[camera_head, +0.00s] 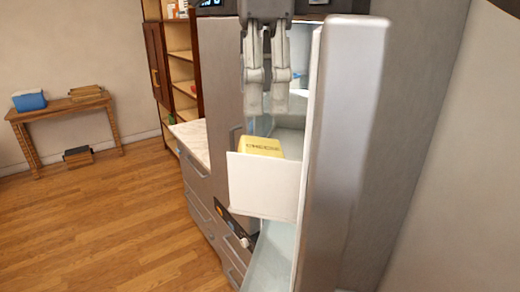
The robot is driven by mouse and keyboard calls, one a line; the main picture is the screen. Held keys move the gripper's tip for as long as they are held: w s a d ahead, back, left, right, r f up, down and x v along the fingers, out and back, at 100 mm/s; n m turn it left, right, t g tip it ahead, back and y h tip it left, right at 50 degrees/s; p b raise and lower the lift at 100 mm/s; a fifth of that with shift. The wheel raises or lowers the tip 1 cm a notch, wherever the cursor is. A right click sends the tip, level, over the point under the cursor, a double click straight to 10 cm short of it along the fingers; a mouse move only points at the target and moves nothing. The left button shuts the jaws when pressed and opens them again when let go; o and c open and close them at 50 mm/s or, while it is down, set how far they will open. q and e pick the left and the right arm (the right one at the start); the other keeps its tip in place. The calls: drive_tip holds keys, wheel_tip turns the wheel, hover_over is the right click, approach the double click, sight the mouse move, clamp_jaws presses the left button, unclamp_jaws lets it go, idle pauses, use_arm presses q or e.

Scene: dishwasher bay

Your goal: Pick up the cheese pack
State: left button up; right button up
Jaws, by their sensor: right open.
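The cheese pack (261,146) is yellow with dark lettering. It sits in a white bin (262,187) on the inner side of the open fridge door (345,150). The bin's front wall hides the pack's lower part. My right gripper (266,104) points down from the top of the picture, with its two fingers apart and nothing between them. In the picture its fingertips are above the pack, with a gap between them. My left gripper is not in view.
Fridge shelves show behind my fingers. A counter (192,140) with drawers stands left of the fridge. A wooden side table (62,105) with a blue box (29,100) stands at the far left. The wooden floor (110,220) between is largely clear.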

sight(259, 146)
drive_tip(key=f, duration=0.1)
drive_tip(key=s+f, duration=0.2)
drive_tip(key=shift+f, duration=0.35)
drive_tip(key=f+p, duration=0.1)
drive_tip(key=w+f, duration=0.1)
drive_tip(key=shift+w+f+p, duration=0.2)
drive_tip(key=shift+f+p, duration=0.1)
drive_tip(key=shift+p, duration=0.05)
wheel_tip(259, 146, down, 2)
drive_tip(key=shift+s+a+f+p, duration=0.1)
drive_tip(key=shift+p, duration=0.35)
drive_tip(key=shift+f, duration=0.6)
drive_tip(key=c, duration=0.8)
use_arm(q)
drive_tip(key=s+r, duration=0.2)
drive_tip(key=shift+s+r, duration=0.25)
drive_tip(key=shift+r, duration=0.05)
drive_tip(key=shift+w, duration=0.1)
use_arm(e)
drive_tip(key=shift+r, duration=0.1)
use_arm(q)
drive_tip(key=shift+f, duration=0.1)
use_arm(e)
drive_tip(key=shift+w+r, duration=0.1)
drive_tip(key=shift+w, duration=0.1)
